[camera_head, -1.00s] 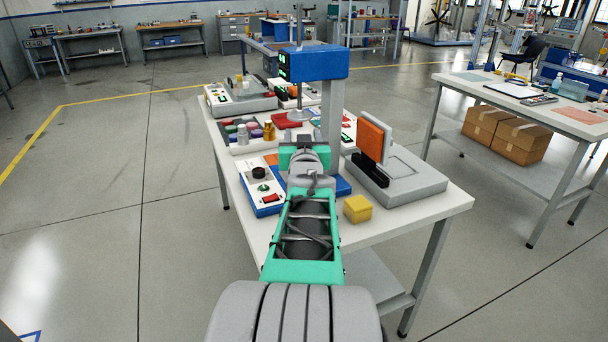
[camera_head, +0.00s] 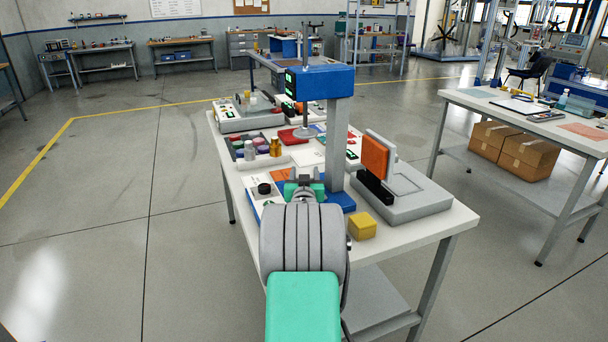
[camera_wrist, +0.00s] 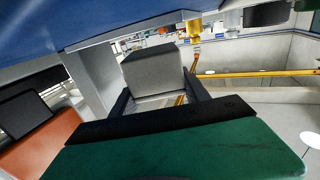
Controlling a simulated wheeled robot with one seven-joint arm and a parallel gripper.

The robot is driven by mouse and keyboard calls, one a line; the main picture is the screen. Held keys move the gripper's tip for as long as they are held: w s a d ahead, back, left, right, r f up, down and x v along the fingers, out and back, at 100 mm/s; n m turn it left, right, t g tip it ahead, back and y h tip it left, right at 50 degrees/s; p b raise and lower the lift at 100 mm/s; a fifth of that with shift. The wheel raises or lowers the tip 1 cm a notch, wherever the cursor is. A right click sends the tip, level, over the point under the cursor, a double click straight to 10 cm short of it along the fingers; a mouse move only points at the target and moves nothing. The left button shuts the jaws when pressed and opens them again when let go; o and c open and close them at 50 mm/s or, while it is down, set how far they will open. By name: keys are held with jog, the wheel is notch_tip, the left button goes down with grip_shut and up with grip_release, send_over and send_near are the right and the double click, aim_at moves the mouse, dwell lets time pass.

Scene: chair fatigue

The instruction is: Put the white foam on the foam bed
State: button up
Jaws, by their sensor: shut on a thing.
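My gripper (camera_head: 303,181) is over the near part of the table, just left of the grey column of the blue-headed press. In the wrist view its two dark fingers are shut on a pale grey-white block, the white foam (camera_wrist: 153,70). In the head view my wrist and arm hide most of the foam. The press's blue base (camera_head: 341,200) lies beside and partly behind my gripper. It also shows at the top left of the wrist view (camera_wrist: 90,20), close to the foam. No foam bed can be made out for certain.
The grey column (camera_head: 337,155) stands close to the right of my gripper. A grey device with an upright orange pad (camera_head: 375,157) is farther right. A yellow block (camera_head: 362,226) sits near the front edge. Bottles and a control box with a black knob (camera_head: 264,188) are left.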

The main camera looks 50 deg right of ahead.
jog(key=shift+f+b, duration=0.35)
jog(key=shift+b, duration=0.15)
jog(key=shift+f+b, duration=0.25)
jog(key=shift+b, duration=0.15)
jog(key=o, duration=1.5)
jog(key=shift+a+f, duration=0.1)
jog(key=shift+f, duration=0.05)
jog(key=shift+c, duration=0.2)
jog(key=shift+r+p, duration=0.4)
jog(key=shift+p, duration=0.15)
jog(key=shift+r+p, duration=0.55)
jog(key=shift+p, duration=0.2)
jog(key=v, duration=0.6)
jog(key=b+v, duration=0.1)
jog(key=v, duration=0.5)
jog(key=shift+f, duration=0.2)
